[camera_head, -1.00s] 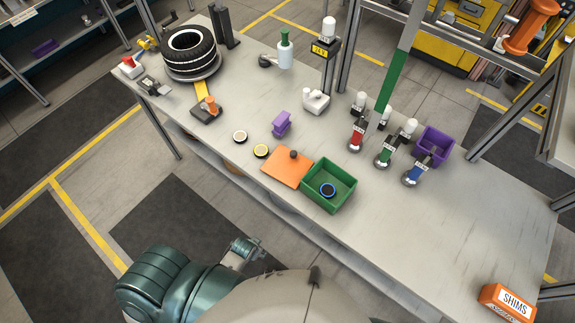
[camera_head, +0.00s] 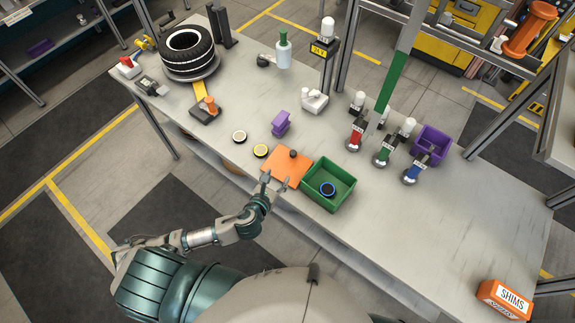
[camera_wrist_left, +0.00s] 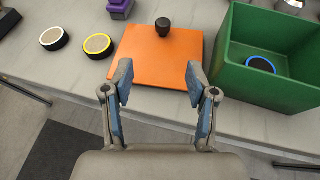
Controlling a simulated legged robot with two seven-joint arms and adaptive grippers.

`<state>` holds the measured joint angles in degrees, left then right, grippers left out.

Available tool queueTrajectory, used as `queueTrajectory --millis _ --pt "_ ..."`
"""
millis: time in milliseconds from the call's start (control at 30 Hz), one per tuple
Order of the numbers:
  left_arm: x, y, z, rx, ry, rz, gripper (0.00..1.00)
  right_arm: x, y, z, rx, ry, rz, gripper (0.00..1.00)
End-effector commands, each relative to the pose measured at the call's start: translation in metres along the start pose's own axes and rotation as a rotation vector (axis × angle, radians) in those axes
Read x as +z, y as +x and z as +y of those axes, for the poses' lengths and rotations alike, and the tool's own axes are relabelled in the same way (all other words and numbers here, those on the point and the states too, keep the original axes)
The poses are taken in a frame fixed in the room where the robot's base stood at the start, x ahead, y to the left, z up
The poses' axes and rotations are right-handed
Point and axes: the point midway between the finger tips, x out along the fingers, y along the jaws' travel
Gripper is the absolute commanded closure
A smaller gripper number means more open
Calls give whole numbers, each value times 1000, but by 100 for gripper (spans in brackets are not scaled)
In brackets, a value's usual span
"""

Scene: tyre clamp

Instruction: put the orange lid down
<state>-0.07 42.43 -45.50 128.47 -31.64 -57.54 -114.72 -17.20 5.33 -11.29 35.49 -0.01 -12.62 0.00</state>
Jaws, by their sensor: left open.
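The orange lid (camera_head: 286,168) is a flat square plate with a dark round knob (camera_head: 293,154). It lies on the table, left of the green bin (camera_head: 329,196), at the table's near edge. In the left wrist view the lid (camera_wrist_left: 150,62) lies beyond the fingertips, its knob (camera_wrist_left: 163,27) near its far edge. My left gripper (camera_head: 274,181) is open and empty at the lid's near edge; its spread fingers also show in the left wrist view (camera_wrist_left: 158,80). Whether they touch the lid I cannot tell. My right gripper is not in view.
A blue-ringed disc (camera_head: 327,189) lies in the open green bin. White-ringed (camera_head: 239,136) and yellow-ringed (camera_head: 261,151) discs and a purple block (camera_head: 281,123) lie left of and behind the lid. Red, green and blue clamps stand farther right. The table's right part is mostly clear.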

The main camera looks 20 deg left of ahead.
Motion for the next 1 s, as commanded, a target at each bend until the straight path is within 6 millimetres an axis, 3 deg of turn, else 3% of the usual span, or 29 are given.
queueTrajectory --millis 333,1000 --pt "2 81 -3 3 -5 1 42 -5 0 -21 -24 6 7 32" --pt "6 154 -7 1 -6 2 42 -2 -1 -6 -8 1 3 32"
